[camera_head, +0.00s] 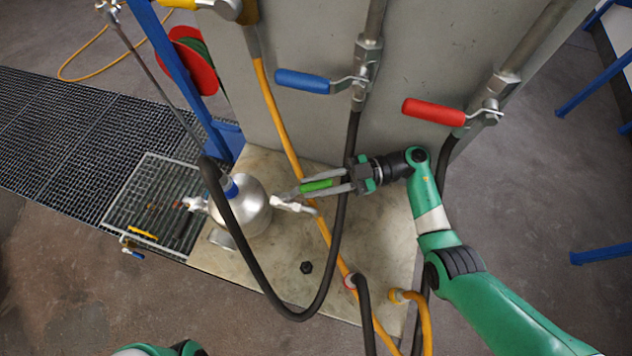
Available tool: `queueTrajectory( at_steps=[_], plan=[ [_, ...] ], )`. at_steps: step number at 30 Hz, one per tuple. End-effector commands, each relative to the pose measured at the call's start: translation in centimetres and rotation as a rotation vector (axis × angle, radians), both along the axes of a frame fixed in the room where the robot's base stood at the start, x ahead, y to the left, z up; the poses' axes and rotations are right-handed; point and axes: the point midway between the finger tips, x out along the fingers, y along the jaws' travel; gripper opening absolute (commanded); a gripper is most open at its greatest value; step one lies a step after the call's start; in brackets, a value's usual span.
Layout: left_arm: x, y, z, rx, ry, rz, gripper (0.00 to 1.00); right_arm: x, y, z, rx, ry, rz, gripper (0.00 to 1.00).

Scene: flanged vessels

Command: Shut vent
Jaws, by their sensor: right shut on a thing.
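A silver rounded vessel (243,207) stands on the stained plate beside the grey panel. A small valve fitting (287,204) sticks out of its right side. A green lever handle (318,185) lies between the fingers of my right gripper (303,188), which is shut on it from the right. Which fitting is the vent is not labelled; the green lever appears to belong to the valve on the vessel's right side. Part of the lever is hidden by the fingers. My left gripper is not in view; only a bit of green arm shows at the bottom edge.
A black hose (313,298) loops in front of the vessel and a yellow hose (275,115) runs behind my gripper. Blue (303,81) and red (434,112) valve levers stick out from the panel above. Grating (62,135) lies left.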

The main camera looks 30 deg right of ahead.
Motion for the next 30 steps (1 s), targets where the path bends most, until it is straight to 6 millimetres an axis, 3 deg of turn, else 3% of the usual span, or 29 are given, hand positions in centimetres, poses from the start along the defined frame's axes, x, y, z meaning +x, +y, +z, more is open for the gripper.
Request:
queueTrajectory(
  at_steps=[1, 2, 7, 17, 23, 30],
  plan=[
    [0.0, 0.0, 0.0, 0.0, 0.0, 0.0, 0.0, 0.0, 0.0, 0.0, -0.001, 0.001, 0.0, 0.0],
    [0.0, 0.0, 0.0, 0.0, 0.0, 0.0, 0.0, 0.0, 0.0, 0.0, -0.001, 0.001, 0.0, 0.27],
    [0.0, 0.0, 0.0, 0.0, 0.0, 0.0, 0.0, 0.0, 0.0, 0.0, -0.001, 0.001, 0.0, 0.56],
    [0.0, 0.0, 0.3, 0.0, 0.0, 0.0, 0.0, 0.0, 0.0, 0.4, 0.0, 0.0, 0.0, 0.56],
    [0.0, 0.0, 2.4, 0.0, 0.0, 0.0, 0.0, 0.0, 0.0, 4.0, -0.001, -0.004, 0.0, 0.56],
    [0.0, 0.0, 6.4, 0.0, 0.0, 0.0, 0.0, -4.1, 1.2, 8.9, -0.001, -0.001, -0.001, 0.56]
  ],
)
